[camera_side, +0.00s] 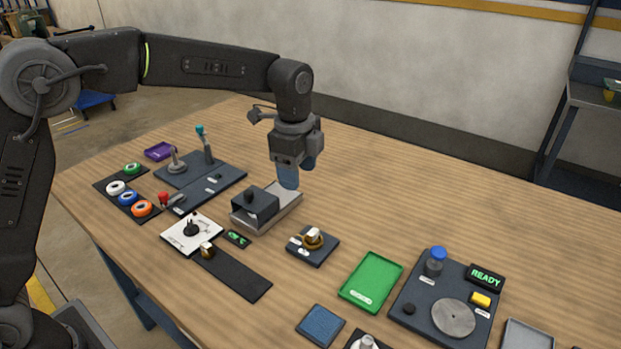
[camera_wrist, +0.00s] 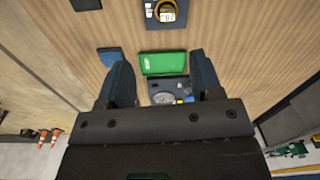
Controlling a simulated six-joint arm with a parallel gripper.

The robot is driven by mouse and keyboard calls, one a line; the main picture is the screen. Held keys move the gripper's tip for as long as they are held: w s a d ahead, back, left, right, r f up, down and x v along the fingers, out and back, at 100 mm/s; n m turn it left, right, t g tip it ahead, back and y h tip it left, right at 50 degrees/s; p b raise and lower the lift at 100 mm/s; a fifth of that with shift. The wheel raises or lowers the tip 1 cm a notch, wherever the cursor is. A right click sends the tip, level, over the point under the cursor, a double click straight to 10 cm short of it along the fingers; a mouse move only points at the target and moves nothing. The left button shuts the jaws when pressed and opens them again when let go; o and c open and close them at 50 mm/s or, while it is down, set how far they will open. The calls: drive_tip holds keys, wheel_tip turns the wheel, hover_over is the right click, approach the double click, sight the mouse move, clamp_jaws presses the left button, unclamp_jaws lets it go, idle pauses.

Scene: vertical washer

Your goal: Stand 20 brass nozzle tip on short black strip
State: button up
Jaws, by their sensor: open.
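My gripper (camera_side: 290,178) is open and empty, held above the table behind the grey tray; its two dark blue fingers also show apart in the wrist view (camera_wrist: 159,60). A black strip (camera_side: 240,275) lies flat near the front edge of the table. A small brass piece with a white face (camera_side: 207,250) stands at the strip's upper left end. Another brass piece with a white top (camera_side: 313,238) sits on a dark square plate (camera_side: 322,253); it shows in the wrist view as a brass ring with a white label (camera_wrist: 166,13). The numbers are too small to read.
A grey tray with a black block (camera_side: 262,206) lies below my gripper. A white plate (camera_side: 183,240), a green tray (camera_side: 362,297), a blue pad (camera_side: 321,325) and a dark station with a READY sign (camera_side: 486,277) stand around. Tall posts rise at the left. The table's back right is clear.

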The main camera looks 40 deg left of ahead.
sight(311, 231)
drive_tip(key=shift+m+g, duration=0.3)
drive_tip(key=shift+m, duration=0.6)
drive_tip(key=f, duration=0.5)
drive_tip(key=w+d+f, duration=0.1)
drive_tip(key=f, duration=0.5)
drive_tip(key=w+f, duration=0.1)
drive_tip(key=f, duration=0.4)
drive_tip(key=shift+d+f, duration=0.2)
drive_tip(key=shift+f, duration=0.15)
drive_tip(key=shift+c, duration=0.3)
drive_tip(key=c, duration=1)
drive_tip(key=shift+r, duration=0.25)
drive_tip(key=shift+r, duration=1.8)
